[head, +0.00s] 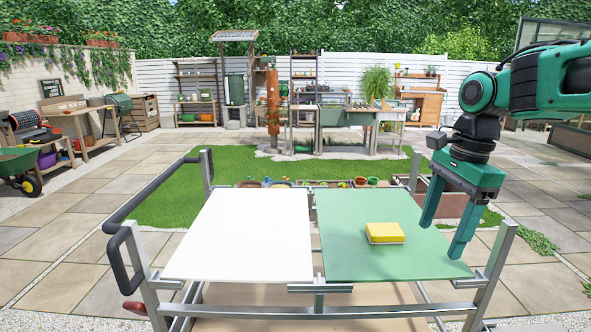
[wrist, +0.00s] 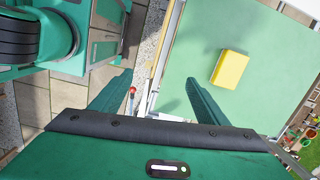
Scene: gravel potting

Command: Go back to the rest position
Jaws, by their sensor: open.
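My gripper (head: 444,226) is open and empty, its two green fingers spread and pointing down. It hangs over the right edge of the green board (head: 345,257) on the cart in the head view. In the wrist view the open fingers (wrist: 160,95) show with nothing between them but the cart's edge and ground below. A yellow sponge-like block (head: 384,232) with a pale underside lies on the green board, left of my gripper and apart from it. The block also shows in the wrist view (wrist: 230,69), beyond the right finger.
A white board (head: 250,235) fills the cart's left half and is bare. Metal posts (head: 492,275) rise at the cart's corners, one close to my gripper. A black handle (head: 118,255) is at the left. Paving and grass lie around; benches and shelves stand far back.

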